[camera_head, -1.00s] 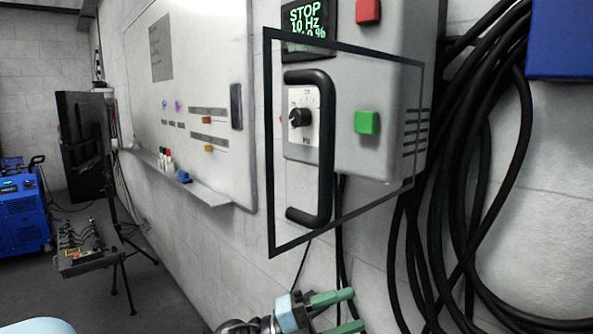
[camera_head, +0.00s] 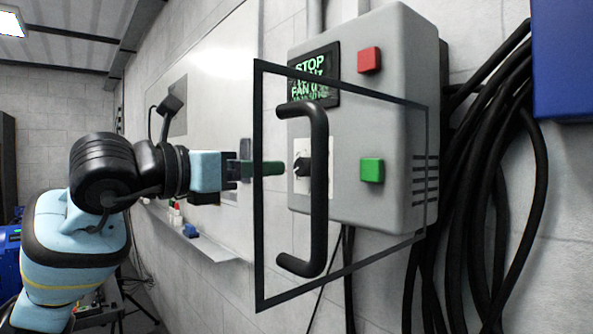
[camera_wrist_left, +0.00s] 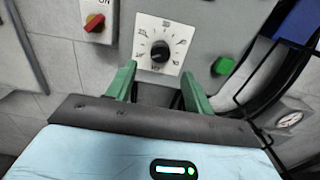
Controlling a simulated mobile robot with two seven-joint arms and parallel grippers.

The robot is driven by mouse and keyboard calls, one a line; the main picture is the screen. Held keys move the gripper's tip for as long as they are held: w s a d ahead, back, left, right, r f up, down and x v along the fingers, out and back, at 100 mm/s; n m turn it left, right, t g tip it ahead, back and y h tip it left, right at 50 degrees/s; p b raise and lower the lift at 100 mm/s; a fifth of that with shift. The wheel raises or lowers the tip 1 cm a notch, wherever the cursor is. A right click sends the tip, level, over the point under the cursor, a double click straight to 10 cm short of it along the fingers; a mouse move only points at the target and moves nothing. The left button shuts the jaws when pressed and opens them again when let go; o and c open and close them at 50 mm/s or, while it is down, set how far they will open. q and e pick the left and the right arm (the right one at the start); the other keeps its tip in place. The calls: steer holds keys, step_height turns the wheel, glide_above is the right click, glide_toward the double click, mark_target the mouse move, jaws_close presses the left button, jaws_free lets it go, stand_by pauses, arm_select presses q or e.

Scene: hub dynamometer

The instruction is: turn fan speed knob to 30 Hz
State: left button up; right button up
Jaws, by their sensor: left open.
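The black fan speed knob (camera_head: 304,166) sits on a white dial plate on the grey control box (camera_head: 390,120). In the left wrist view the knob (camera_wrist_left: 160,51) shows with its scale plate (camera_wrist_left: 178,25); I cannot read its setting surely. My left gripper (camera_head: 281,168) comes from the left at knob height, its green fingers pointing at the knob. In the wrist view the open fingers (camera_wrist_left: 157,78) are spread below and either side of the knob, apart from it, with nothing between them. My right gripper is out of view.
A clear door with a black frame (camera_head: 342,83) and black handle (camera_head: 320,190) stands open in front of the box. Green (camera_head: 372,170) and red (camera_head: 369,60) buttons and a display (camera_head: 314,75) are on the box. Black cables (camera_head: 480,180) hang at right. A red switch (camera_wrist_left: 94,23) shows in the wrist view.

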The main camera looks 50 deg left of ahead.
arm_select(q)
steer(key=w+p, duration=0.3)
steer(key=w, duration=0.5)
steer(key=shift+d, duration=0.4)
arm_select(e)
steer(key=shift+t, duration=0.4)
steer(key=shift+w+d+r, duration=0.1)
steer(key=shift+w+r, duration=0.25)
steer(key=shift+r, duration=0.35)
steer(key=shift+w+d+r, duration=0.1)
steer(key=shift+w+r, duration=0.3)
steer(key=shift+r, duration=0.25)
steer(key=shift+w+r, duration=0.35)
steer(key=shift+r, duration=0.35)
arm_select(q)
steer(key=c, duration=1)
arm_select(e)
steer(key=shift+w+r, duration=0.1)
